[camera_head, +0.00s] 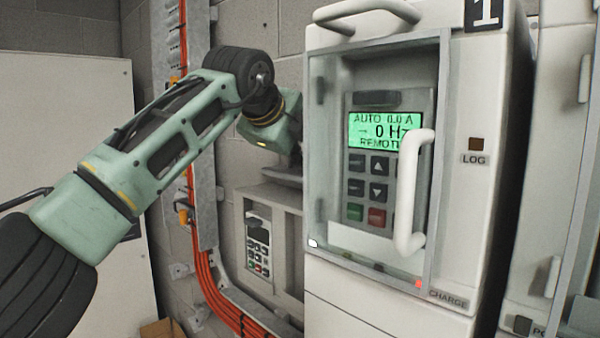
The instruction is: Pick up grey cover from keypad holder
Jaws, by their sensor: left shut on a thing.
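The grey keypad holder (234,232) is on the brick wall, left of the white drive cabinet. A small keypad (258,245) with a display and coloured buttons sits in it, its face uncovered. My left arm comes in from the left and bends down above the holder. My left gripper (287,168) is just over the holder's top, shut on the grey cover. Its fingertips and most of the cover are hidden behind the cabinet's edge, so I cannot tell whether the cover touches the holder. My right gripper is not in view.
The white drive cabinet (463,215) stands close on the right, with a clear door and a white handle (408,190). Its lit display reads 0 Hz. Orange cables (205,278) run down a metal tray beside the holder. Another cabinet (550,170) stands at far right.

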